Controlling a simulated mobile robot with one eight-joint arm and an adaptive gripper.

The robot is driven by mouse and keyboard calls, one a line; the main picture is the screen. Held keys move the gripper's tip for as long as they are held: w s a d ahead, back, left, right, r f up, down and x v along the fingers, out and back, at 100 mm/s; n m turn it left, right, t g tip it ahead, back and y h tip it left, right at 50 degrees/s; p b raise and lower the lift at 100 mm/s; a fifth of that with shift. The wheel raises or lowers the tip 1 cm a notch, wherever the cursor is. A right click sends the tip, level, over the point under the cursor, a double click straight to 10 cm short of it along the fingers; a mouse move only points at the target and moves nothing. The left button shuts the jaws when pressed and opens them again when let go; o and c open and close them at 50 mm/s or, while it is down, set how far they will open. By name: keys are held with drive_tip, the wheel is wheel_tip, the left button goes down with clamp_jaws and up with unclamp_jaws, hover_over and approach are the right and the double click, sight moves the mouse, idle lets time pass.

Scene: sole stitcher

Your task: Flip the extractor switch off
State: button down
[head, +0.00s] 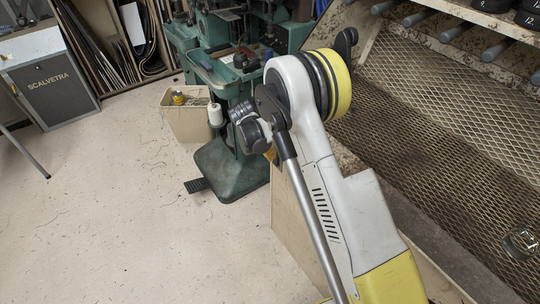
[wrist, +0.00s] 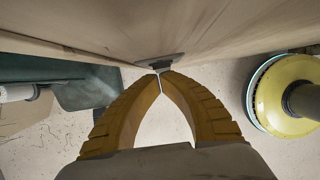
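In the wrist view my gripper (wrist: 161,72) has its two yellow-orange fingers brought together at the tips, with an open gap lower down between them. The tips are at or very near a small flat grey fitting (wrist: 160,60) on the pale wooden panel (wrist: 100,38). This fitting may be the extractor switch; its on or off position cannot be made out, and the tips partly cover it. I cannot tell whether they touch it. In the head view my arm hides most of the gripper and that face of the panel (head: 291,205).
A green stitching machine (head: 232,150) with a pedal stands left of my arm, beside a beige bin (head: 190,120). A mesh-covered bench (head: 430,120) is on the right. A grey SCALVETRA cabinet (head: 55,88) stands at the far left. The speckled floor (head: 130,230) is largely clear.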

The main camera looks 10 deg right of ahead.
drive_tip(key=p+v, duration=0.4)
drive_tip(key=v, duration=0.7)
drive_tip(key=shift+a, duration=0.4)
drive_tip(key=shift+s, duration=0.1)
drive_tip(key=s+d+r+m+t+y, duration=0.1)
drive_tip(key=s+d+r+m, duration=0.2)
drive_tip(key=s+r+m, duration=0.5)
drive_tip(key=s+d+r+m+t+y, duration=0.15)
drive_tip(key=s+r, duration=0.35)
drive_tip(key=r, duration=0.7)
drive_tip(key=s+d+r+m+t, duration=0.1)
drive_tip(key=s+m, duration=0.5)
drive_tip(key=s, duration=0.3)
drive_tip(key=s+d+r+m+t+y, duration=0.1)
drive_tip(key=s+m+t, duration=0.1)
drive_tip(key=s+m, duration=0.4)
drive_tip(key=s, duration=0.3)
drive_tip(key=shift+d+r+m, duration=0.3)
drive_tip(key=shift+r+m, duration=0.05)
